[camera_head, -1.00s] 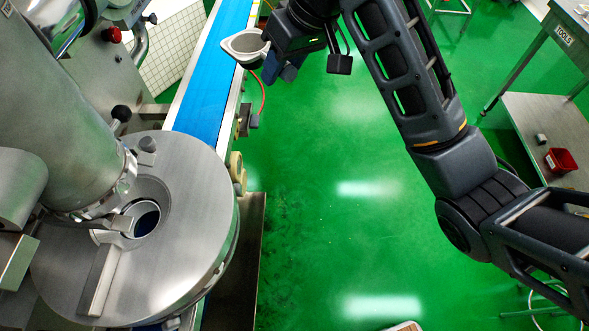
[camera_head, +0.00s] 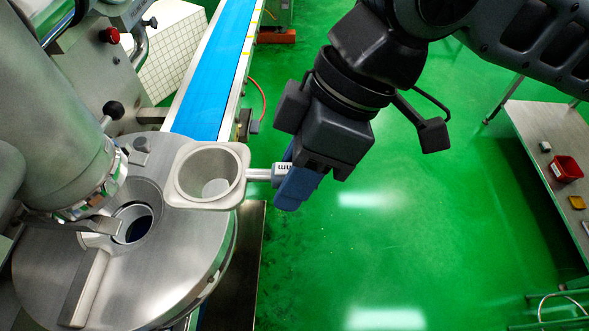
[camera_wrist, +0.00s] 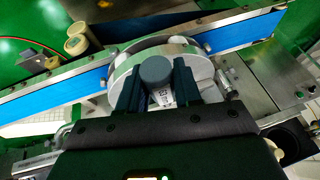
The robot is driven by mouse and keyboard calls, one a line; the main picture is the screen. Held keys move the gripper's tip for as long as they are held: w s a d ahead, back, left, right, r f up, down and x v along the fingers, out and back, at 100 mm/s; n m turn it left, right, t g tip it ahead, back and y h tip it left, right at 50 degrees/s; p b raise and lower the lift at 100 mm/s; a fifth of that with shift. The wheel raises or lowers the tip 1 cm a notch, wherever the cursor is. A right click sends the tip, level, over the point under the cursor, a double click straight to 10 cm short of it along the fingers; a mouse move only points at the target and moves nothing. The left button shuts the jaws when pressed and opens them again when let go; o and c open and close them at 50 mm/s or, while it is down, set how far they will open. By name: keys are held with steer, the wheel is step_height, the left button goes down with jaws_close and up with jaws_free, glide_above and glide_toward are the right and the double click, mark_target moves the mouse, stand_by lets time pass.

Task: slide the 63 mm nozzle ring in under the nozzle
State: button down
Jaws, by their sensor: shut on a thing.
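My gripper (camera_head: 287,182) is shut on the handle of the pale nozzle ring (camera_head: 238,160). The ring is held out to the left, open side up, with its bore visible. In the head view it overlaps the right edge of the machine's round steel disc (camera_head: 190,262); the height between them cannot be told. In the wrist view my gripper (camera_wrist: 158,92) has its two dark fingers either side of the handle (camera_wrist: 163,98), which carries a marking. The nozzle itself cannot be made out clearly.
A blue conveyor belt (camera_head: 217,80) runs behind the disc. A steel cylinder (camera_head: 60,150) stands over the disc's left side. Green floor (camera_head: 400,240) is open to the right. A side table (camera_head: 535,140) with a red bin (camera_head: 565,168) stands at the far right.

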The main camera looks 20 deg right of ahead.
mark_target(221, 172)
steer(key=a+f, duration=0.1)
steer(key=w+a+f+b, duration=0.1)
steer(key=a, duration=0.1)
steer(key=a+f+b, duration=0.1)
steer(key=shift+w+a, duration=0.2)
steer(key=shift+w, duration=0.1)
steer(key=shift+r, duration=0.1)
stand_by(0.6)
steer(key=shift+w+a+p, duration=0.25)
steer(key=shift+a, duration=0.45)
steer(key=shift+w+a+p, duration=0.25)
steer(key=shift+a+p, duration=0.05)
steer(key=shift+a, duration=0.45)
steer(key=shift+w+a+p, duration=0.25)
steer(key=shift+a, duration=0.45)
steer(key=shift+w+a+p, duration=0.3)
steer(key=shift+w+a, duration=0.15)
steer(key=shift+a, duration=0.8)
steer(key=shift+w+a+p, duration=0.35)
steer(key=shift+w+a, duration=0.1)
steer(key=shift+a, duration=0.75)
steer(key=shift+w+a+p, duration=0.3)
steer(key=shift+w+a, duration=0.15)
steer(key=shift+a, duration=0.8)
